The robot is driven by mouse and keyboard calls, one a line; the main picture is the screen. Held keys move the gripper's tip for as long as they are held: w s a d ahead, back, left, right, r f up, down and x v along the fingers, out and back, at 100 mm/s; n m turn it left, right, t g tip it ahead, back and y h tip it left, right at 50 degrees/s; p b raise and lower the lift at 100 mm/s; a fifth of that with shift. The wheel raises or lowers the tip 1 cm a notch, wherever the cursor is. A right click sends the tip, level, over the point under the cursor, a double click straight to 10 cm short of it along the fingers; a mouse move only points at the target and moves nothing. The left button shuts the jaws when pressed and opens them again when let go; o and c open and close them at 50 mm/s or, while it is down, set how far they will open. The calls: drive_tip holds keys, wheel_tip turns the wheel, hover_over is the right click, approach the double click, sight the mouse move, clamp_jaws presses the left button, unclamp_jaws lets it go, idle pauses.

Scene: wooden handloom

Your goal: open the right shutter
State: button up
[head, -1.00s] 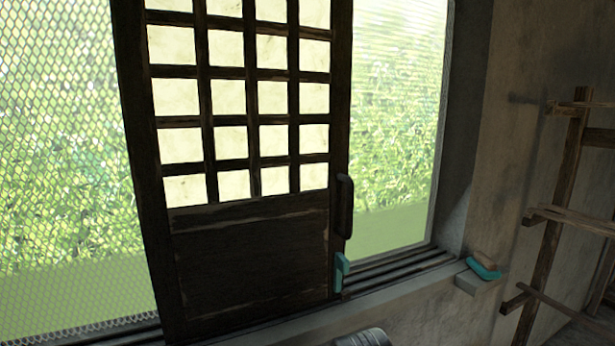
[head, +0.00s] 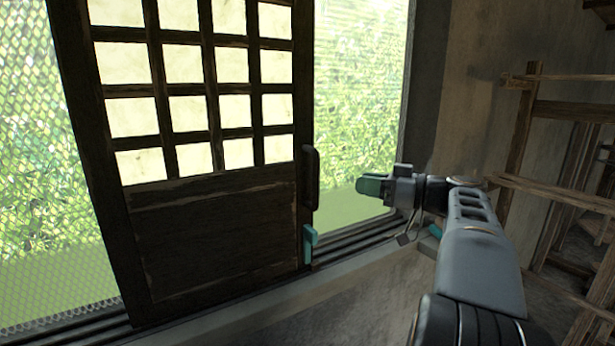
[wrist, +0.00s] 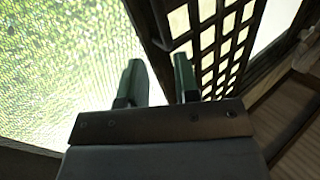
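A dark wooden shutter (head: 215,235) with a lattice of pale panes stands upright in the window track in the head view. A dark vertical handle (head: 310,178) is on its right edge, with a teal catch (head: 309,245) below it. My gripper (head: 372,186) is to the right of the handle in the picture, in front of the window opening, apart from the shutter. In the wrist view its two green fingers (wrist: 160,80) are spread with nothing between them. The shutter's lattice (wrist: 222,40) shows there beyond the right finger. Only one shutter is in view.
The sill and its track grooves (head: 355,238) run below the shutter. Mesh window area (head: 45,170) lies left of it. A wooden rack (head: 525,130) stands at the right by the wall. A small teal item (head: 435,230) on the sill is mostly hidden behind my arm.

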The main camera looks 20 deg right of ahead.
drive_tip(key=w+a+n+p, duration=0.1)
drive_tip(key=w+a+p, duration=0.2)
drive_tip(key=w+a, duration=0.6)
drive_tip(key=shift+w+p, duration=0.4)
drive_tip(key=shift+w, duration=0.35)
drive_tip(key=shift+c, duration=0.3)
clamp_jaws()
